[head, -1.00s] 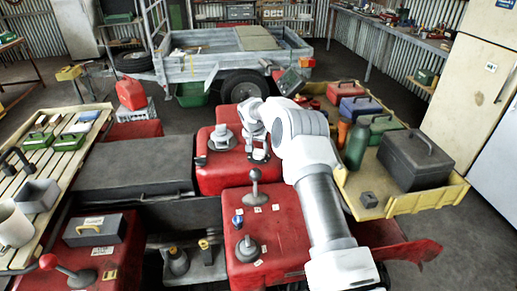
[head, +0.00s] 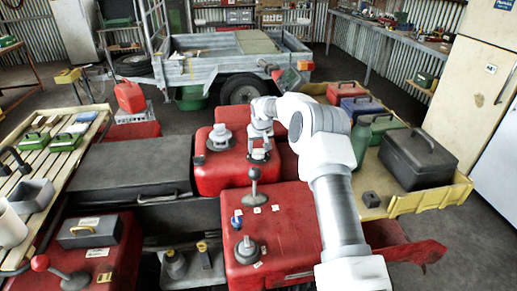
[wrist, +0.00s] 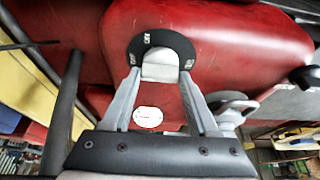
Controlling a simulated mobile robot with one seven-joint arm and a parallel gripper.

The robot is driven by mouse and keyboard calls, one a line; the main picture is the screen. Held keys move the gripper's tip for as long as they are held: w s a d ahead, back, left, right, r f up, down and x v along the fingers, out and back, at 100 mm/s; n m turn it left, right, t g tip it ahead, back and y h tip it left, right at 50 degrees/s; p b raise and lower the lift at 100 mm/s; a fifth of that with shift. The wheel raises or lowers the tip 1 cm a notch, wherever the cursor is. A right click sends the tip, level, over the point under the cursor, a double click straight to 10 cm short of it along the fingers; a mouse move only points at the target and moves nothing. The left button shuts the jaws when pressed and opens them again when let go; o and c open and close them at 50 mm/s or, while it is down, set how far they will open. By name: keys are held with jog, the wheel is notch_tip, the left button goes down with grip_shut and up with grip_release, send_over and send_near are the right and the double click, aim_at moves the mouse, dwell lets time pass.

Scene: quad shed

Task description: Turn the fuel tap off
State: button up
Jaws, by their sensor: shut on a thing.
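The fuel tap is a light grey lever (wrist: 160,66) on the red tank in the wrist view. A black curved plate (wrist: 160,36) with small pale labels lies around its top end; I cannot read the labels surely. My gripper (wrist: 160,78) has its two grey fingers on either side of the lever, shut on it. In the head view my gripper (head: 259,157) is low against the right side of the red tank (head: 215,175). The tap is mostly hidden there by the fingers.
A grey filler cap (head: 219,138) stands on the tank left of my gripper. A knobbed lever (head: 254,188) rises from the red body in front. A yellow tray (head: 405,207) with a dark toolbox (head: 418,160) is to the right, close to my arm.

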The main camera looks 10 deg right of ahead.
jog(key=o, duration=1.4)
jog(key=b+v, duration=0.1)
jog(key=v, duration=1.6)
jog(key=shift+s+r, duration=0.15)
jog(key=shift+r, duration=0.1)
